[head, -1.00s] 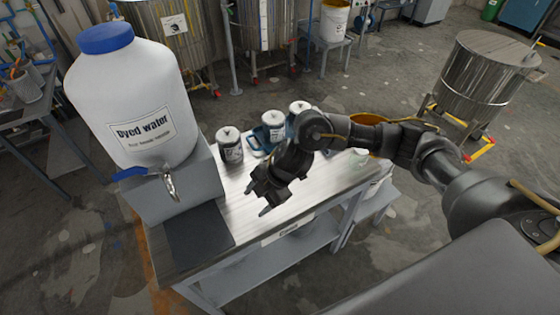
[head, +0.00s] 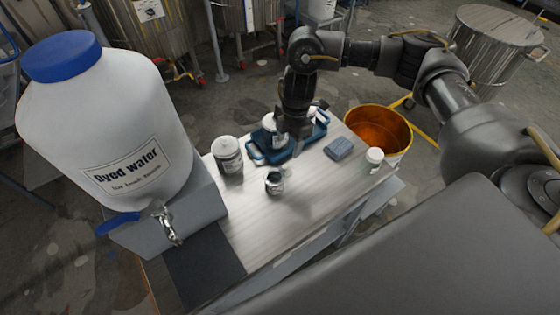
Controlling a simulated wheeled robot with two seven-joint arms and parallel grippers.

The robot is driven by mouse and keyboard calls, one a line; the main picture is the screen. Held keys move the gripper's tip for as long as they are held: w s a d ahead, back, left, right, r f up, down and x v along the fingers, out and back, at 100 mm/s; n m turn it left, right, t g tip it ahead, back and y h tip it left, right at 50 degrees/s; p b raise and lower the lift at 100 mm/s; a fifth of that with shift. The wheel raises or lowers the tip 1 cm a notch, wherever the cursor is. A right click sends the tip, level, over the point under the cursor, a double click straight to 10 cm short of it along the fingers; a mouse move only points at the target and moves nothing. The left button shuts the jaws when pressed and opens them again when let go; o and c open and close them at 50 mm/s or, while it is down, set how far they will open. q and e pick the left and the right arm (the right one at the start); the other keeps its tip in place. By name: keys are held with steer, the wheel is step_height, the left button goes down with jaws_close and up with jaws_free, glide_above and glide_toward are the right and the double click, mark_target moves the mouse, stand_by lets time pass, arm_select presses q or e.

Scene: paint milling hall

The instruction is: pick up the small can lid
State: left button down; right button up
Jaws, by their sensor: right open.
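A small can (head: 274,183) with a dark top and a pale label stands on the metal table, in front of the blue tray. I cannot clearly pick out the small can lid; a faint pale patch shows on the table just right of the small can, too blurred to name. My right gripper (head: 297,148) is open and points down, above and behind the small can, at the front edge of the tray. It partly hides the tray and the cans in it. My left gripper is not in view.
A larger lidded can (head: 227,155) stands left of the blue tray (head: 266,154), which holds a white-lidded can (head: 274,124). A blue-grey pad (head: 338,148) and a white-capped jar (head: 374,160) are on the right. The dyed water jug (head: 110,125) stands left. The table front (head: 262,222) is clear.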

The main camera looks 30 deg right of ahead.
mark_target(285, 166)
steer(key=f, duration=0.4)
steer(key=shift+s+a+f, duration=0.15)
steer(key=shift+s+f, duration=0.15)
steer(key=shift+s, duration=0.1)
steer(key=shift+w+f, duration=0.1)
steer(key=shift+f, duration=0.35)
steer(key=shift+a+f, duration=0.15)
steer(key=shift+f, duration=0.15)
steer(key=f, duration=0.4)
steer(key=shift+a+f, duration=0.25)
steer(key=shift+a, duration=0.1)
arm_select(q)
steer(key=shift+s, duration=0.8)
arm_select(e)
steer(key=c, duration=0.7)
